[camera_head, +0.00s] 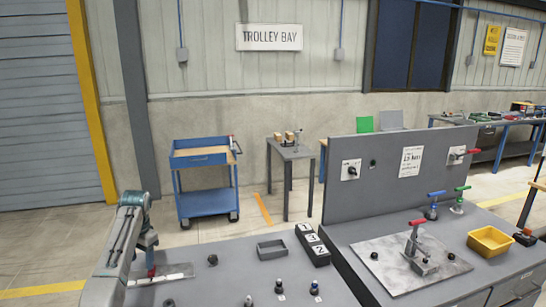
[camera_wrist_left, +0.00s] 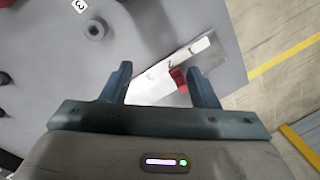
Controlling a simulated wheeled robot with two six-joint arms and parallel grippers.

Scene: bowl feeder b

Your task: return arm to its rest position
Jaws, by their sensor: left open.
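My left arm (camera_head: 125,240) comes in from the left over the near-left corner of the grey table. My left gripper (camera_wrist_left: 162,85) has its two fingers spread apart, with nothing gripped between them. It points down at the table beside a pale metal strip (camera_wrist_left: 165,75), also visible in the head view (camera_head: 175,275). A small red part (camera_wrist_left: 178,78) on the strip shows close to the right finger in the wrist view; I cannot tell whether they touch. My right gripper is not in view.
The grey table holds a dark tray (camera_head: 271,249), a numbered block (camera_head: 312,244) and several small knobs. To the right are a metal plate with a red-handled clamp (camera_head: 416,240), an upright panel (camera_head: 400,165) and a yellow bin (camera_head: 490,241). A blue trolley (camera_head: 204,180) stands behind.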

